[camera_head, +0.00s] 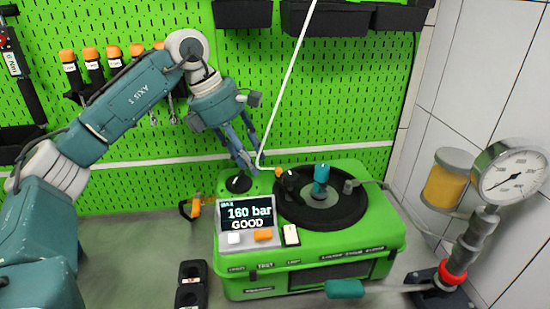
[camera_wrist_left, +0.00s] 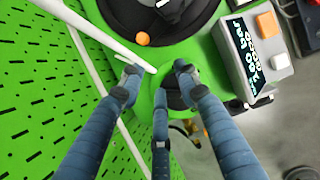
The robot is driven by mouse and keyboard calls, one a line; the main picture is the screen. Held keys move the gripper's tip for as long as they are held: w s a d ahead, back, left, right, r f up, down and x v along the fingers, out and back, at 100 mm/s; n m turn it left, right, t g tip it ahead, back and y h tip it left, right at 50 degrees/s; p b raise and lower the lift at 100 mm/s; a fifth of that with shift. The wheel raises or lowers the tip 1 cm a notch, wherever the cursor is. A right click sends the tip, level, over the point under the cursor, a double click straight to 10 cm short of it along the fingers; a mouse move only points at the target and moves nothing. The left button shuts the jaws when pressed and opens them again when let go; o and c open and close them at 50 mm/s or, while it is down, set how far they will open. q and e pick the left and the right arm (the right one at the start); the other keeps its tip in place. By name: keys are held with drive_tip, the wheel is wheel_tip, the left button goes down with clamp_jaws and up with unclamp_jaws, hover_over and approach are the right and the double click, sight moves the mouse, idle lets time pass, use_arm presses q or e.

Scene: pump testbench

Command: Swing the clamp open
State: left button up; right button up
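The green testbench (camera_head: 305,285) has a round black plate (camera_head: 345,210) on top with a teal-capped part (camera_head: 320,180) standing in it. A dark arm (camera_head: 290,184) with an orange tip (camera_head: 278,173) at the plate's left edge looks like the clamp; its exact position is hard to tell. The orange tip (camera_wrist_left: 143,39) also shows in the left wrist view. My left gripper (camera_head: 248,160) points down, its three fingers spread and empty, above a black knob (camera_head: 238,184) left of the plate. The orange tip lies beyond the fingers (camera_wrist_left: 158,80). My right gripper is not in view.
A thin white rod (camera_head: 287,85) slants up close beside my left fingers. The display box (camera_head: 247,218) reads 160 bar GOOD. A green pegboard (camera_head: 330,100) with tools is behind.

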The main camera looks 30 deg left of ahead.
sight(277, 169)
use_arm(q)
drive_tip(key=w+d+p, duration=0.1)
drive_tip(key=w+d, duration=0.2)
drive_tip(key=shift+w+d+f, duration=0.45)
drive_tip(key=shift+d+f, duration=0.15)
drive_tip(key=shift+f, duration=0.2)
drive_tip(key=shift+f+p, duration=0.3)
drive_tip(key=shift+p, duration=0.05)
drive_tip(key=shift+w+d+f, duration=0.1)
drive_tip(key=shift+f, duration=0.3)
drive_tip(key=c, duration=0.6)
clamp_jaws()
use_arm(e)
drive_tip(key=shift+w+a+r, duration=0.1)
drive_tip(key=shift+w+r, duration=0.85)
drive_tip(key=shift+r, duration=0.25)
